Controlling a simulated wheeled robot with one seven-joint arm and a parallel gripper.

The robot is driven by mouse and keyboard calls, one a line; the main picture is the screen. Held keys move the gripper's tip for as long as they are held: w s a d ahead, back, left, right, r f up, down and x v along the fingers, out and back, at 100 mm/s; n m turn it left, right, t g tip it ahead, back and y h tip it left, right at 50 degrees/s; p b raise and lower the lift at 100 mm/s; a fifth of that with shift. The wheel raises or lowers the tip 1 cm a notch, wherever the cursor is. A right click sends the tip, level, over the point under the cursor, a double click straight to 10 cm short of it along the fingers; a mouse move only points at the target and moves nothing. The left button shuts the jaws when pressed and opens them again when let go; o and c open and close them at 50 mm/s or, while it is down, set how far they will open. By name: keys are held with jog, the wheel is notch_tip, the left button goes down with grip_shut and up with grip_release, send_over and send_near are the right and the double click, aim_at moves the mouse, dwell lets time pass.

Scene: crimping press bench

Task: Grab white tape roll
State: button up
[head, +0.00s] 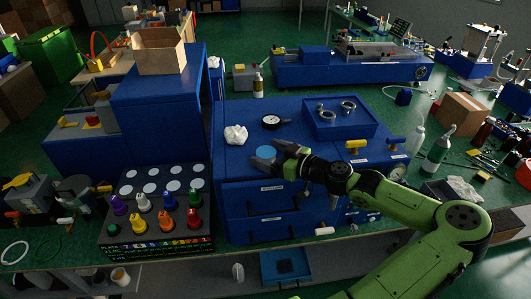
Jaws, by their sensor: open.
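My gripper (268,155) is open above the blue bench unit, its fingers pointing left. A small light-blue round thing (265,152) shows at the fingertips. I cannot tell whether it lies between them or just beyond, or whether they touch it. I cannot make out a white tape roll for sure. A small white cylinder (325,231) lies at the bench's front edge, below and right of my gripper. Another white piece (66,221) lies at the left. A pale rounded thing (238,271) is below the bench top. These are too small to identify.
A crumpled white cloth (236,135) and a round black gauge (271,121) lie on the blue unit. A blue tray (340,130) with metal rings is behind my gripper. A rack of coloured bottles (155,208) stands at left. A tall blue cabinet (160,95) rises behind it.

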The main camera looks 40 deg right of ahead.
jog(key=shift+s, duration=0.2)
jog(key=shift+c, duration=0.5)
jog(key=c, duration=1)
